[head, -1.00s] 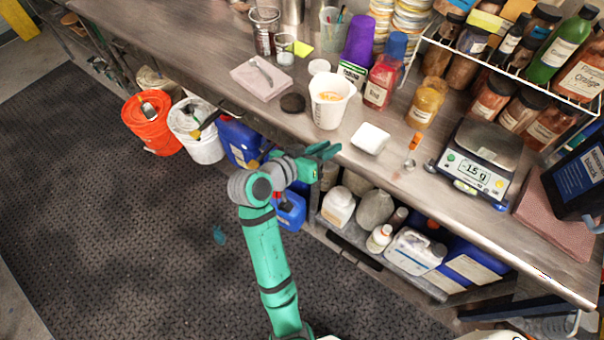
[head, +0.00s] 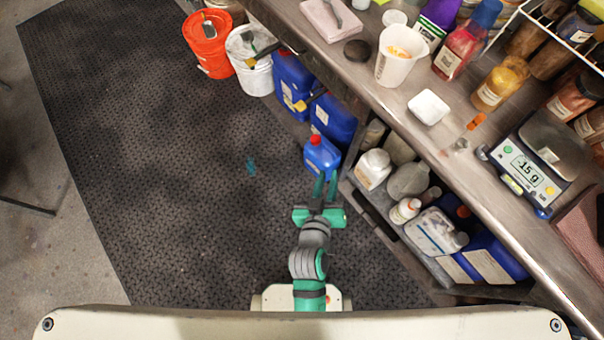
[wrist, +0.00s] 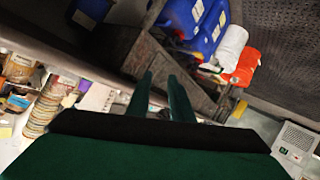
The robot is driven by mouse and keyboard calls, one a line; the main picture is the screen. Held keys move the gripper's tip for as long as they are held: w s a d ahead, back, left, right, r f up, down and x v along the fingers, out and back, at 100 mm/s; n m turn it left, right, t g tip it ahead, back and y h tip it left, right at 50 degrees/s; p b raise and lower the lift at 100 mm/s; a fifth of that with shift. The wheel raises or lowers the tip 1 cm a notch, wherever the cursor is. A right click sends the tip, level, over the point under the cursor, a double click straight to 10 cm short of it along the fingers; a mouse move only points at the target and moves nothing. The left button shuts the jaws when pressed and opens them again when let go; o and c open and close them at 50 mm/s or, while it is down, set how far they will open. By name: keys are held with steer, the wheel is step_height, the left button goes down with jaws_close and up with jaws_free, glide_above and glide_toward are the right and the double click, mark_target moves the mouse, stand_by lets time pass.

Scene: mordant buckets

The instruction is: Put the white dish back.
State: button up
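The white dish (head: 428,107), small and square with rounded corners, sits on the bench top near its front edge. It lies between a white beaker and the scale. The scale (head: 540,160) has a lit display showing a negative reading; its dark pan looks empty. My gripper (head: 325,184) is low over the floor in front of the bench, left of and below the dish in the head view. Its two green fingers are apart with nothing between them; they also show in the wrist view (wrist: 160,85). I cannot make out the dish in the wrist view.
The white beaker (head: 395,55) and an amber jar (head: 498,84) flank the dish; an orange piece (head: 476,121) lies beside it. Blue jugs (head: 322,155) and a lower shelf of bottles (head: 408,210) stand near my gripper. The dark floor mat (head: 170,170) is mostly clear.

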steer(key=s+a+r+m+t+y, duration=0.1)
steer(key=s+a+r, duration=0.2)
steer(key=s, duration=0.6)
steer(key=s+a+r+m+t+y, duration=0.1)
steer(key=s+a+r, duration=0.3)
steer(key=s, duration=0.5)
steer(key=shift+s+y, duration=0.2)
steer(key=shift+y, duration=0.4)
